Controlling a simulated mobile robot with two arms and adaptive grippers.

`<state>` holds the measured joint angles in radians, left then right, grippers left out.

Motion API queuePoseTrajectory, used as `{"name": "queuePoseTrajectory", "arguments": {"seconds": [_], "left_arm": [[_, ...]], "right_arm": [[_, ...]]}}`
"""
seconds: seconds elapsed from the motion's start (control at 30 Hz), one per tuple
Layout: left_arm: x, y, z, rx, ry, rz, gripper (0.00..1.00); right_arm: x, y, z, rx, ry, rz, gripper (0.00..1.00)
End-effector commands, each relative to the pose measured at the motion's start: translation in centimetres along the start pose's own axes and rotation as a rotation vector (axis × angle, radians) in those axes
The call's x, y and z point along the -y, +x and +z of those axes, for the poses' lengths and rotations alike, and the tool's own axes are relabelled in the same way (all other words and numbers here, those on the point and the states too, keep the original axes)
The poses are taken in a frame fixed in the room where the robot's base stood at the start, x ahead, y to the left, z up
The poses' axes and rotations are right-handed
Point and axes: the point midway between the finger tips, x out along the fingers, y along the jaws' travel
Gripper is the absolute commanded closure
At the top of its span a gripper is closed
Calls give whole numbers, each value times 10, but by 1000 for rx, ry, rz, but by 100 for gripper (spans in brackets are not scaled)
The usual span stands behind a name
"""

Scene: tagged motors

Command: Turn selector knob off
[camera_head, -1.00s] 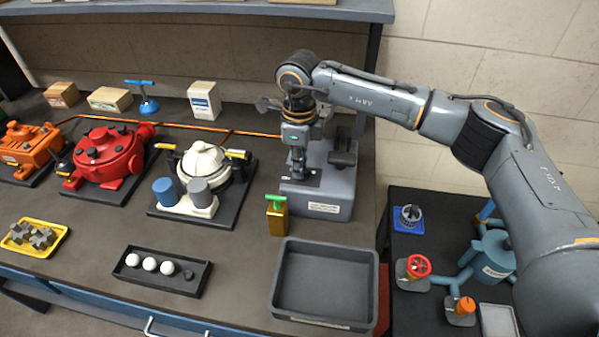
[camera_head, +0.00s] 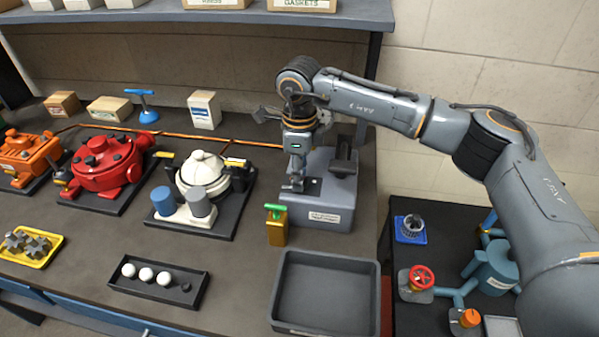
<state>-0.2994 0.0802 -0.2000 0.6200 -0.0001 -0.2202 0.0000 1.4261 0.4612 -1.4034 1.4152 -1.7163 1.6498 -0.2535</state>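A grey bench machine (camera_head: 325,214) with a dark upright block (camera_head: 344,157) and a small dark top plate stands at the right end of the workbench. I cannot make out a selector knob on it; the gripper covers part of its top. My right gripper (camera_head: 293,187) points down over the left side of this machine, at or just above its top plate. Its fingers are small and partly overlap each other, so I cannot tell whether they are open or touch anything. My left gripper is out of view.
A gold block with a green handle (camera_head: 277,228) stands just in front of the machine. An empty grey tray (camera_head: 327,327) lies nearer. White, red and orange pump units stand left. A dark side table with blue pipes and a red valve wheel (camera_head: 421,278) is at the right.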

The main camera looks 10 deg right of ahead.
Motion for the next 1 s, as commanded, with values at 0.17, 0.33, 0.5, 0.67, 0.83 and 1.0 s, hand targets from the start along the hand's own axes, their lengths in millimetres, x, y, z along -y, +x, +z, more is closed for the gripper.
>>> {"name": "queuePoseTrajectory", "arguments": {"seconds": [0.17,0.33,0.5,0.67,0.83,1.0], "left_arm": [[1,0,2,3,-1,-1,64],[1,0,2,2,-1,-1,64],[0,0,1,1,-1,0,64],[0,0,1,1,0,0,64],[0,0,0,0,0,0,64],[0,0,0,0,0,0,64]], "right_arm": [[0,0,0,-1,1,1,67],[0,-13,0,1,1,-1,67],[0,-47,1,2,1,-3,67],[0,-81,1,1,1,-3,67],[0,-107,0,1,1,-1,67],[0,-119,0,0,0,0,67]]}}
